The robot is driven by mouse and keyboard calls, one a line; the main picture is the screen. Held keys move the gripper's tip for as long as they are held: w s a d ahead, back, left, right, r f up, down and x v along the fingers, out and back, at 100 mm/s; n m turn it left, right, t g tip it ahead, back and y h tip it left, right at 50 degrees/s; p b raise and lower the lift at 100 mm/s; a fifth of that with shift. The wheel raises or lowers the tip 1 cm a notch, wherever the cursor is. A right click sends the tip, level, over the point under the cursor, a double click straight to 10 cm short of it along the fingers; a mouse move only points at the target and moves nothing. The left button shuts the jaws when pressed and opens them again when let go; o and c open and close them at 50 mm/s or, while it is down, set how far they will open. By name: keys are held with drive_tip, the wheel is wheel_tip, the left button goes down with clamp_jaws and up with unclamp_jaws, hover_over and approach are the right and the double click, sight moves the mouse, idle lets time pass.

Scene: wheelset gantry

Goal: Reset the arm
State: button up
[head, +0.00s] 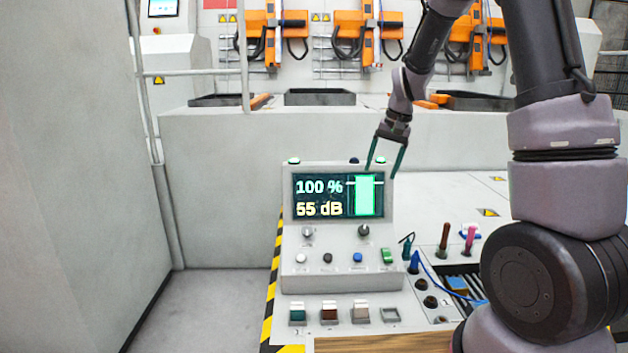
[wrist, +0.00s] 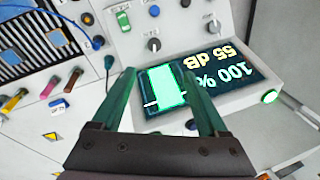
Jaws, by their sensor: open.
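My arm rises at the right of the head view and bends down to my gripper (head: 385,168), which hangs in front of the upper right part of the control console (head: 338,272). The gripper has two green fingers, spread apart with nothing between them. In the wrist view my gripper (wrist: 170,75) frames the green bar on the console's screen (wrist: 206,78). The screen (head: 338,197) reads 100 % and 55 dB. I cannot tell whether the fingertips touch the console.
Knobs, buttons and several square switches (head: 328,311) sit on the console. Right of it are a blue cable (head: 440,284), coloured handles (head: 469,238) and a slotted panel. A rail (head: 160,180) stands at left. Orange machines (head: 357,35) hang behind a low wall. Floor at left is clear.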

drive_tip(key=s+d+r+t, duration=0.2)
drive_tip(key=s+r+t, duration=0.1)
drive_tip(key=s+r, duration=1.1)
drive_tip(key=s+d+r+t, duration=0.1)
drive_tip(key=s+r, duration=0.3)
drive_tip(key=s, duration=0.8)
drive_tip(key=shift+s+d+t, duration=0.15)
drive_tip(key=shift+s+t, duration=0.15)
drive_tip(key=shift+t, duration=0.4)
drive_tip(key=shift+r, duration=0.1)
